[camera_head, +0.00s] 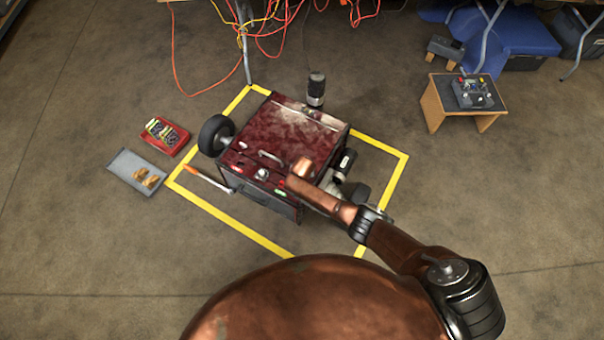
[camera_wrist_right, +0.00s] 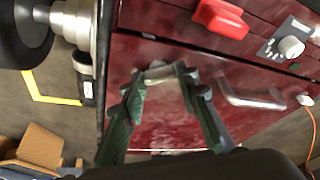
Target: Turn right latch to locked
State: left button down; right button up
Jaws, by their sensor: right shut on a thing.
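The red box-shaped machine (camera_head: 290,130) stands on wheels inside a yellow floor outline. Its dark red face fills much of the right wrist view (camera_wrist_right: 222,65). The small metal right latch (camera_wrist_right: 157,72) sits on that face near an edge. My right gripper (camera_wrist_right: 160,78) has its two green fingers on either side of the latch, shut on it. In the head view my copper right arm (camera_head: 335,205) reaches over the machine's near right side and hides the latch and fingers. The latch's exact angle is hard to tell. My left gripper is not in view.
A bar handle (camera_wrist_right: 250,101), a red knob (camera_wrist_right: 221,18) and a round dial (camera_wrist_right: 291,46) are near my right fingers. A small wooden stand (camera_head: 435,107) is at the right.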

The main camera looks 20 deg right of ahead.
jog(key=shift+a+f+m+h, duration=0.15)
jog(key=shift+m+h, duration=0.15)
jog(key=shift+m, duration=0.6)
jog(key=shift+m+g+h+b, duration=0.3)
jog(key=shift+m+b, duration=0.15)
jog(key=shift+m, duration=0.35)
jog(key=shift+m+h+b, duration=0.3)
jog(key=shift+m+b, duration=0.1)
jog(key=shift+m, duration=0.5)
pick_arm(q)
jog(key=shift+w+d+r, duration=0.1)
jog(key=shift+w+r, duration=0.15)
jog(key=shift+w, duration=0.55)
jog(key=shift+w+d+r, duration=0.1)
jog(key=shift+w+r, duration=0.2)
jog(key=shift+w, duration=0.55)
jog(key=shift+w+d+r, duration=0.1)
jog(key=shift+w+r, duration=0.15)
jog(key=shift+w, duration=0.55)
pick_arm(e)
jog(key=shift+w+m+g, duration=0.1)
jog(key=shift+m+g, duration=0.3)
jog(key=shift+m, duration=0.2)
jog(key=shift+r, duration=0.2)
jog(key=o, duration=0.9)
jog(key=shift+o, duration=1.2)
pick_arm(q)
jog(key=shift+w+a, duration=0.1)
